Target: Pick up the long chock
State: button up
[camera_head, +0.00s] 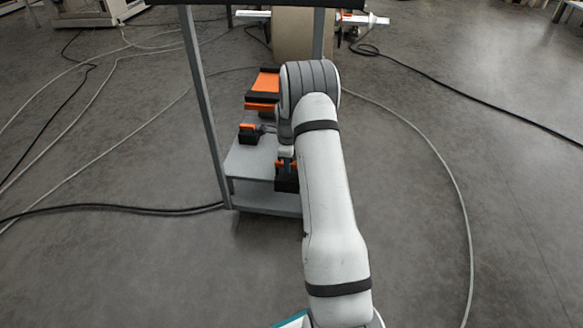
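A long orange block with black edges (263,88), which looks like the long chock, is on the grey stand, just left of my arm's upper bend. A smaller black and orange piece (250,134) is nearer on the grey shelf.
The grey shelf (247,170) sits in a frame with upright posts (205,100). A brown roll (292,38) on a metal shaft (372,20) is behind it. Cables (110,208) lie on the floor on both sides. The floor at right is mostly open.

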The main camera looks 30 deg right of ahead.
grip_shut()
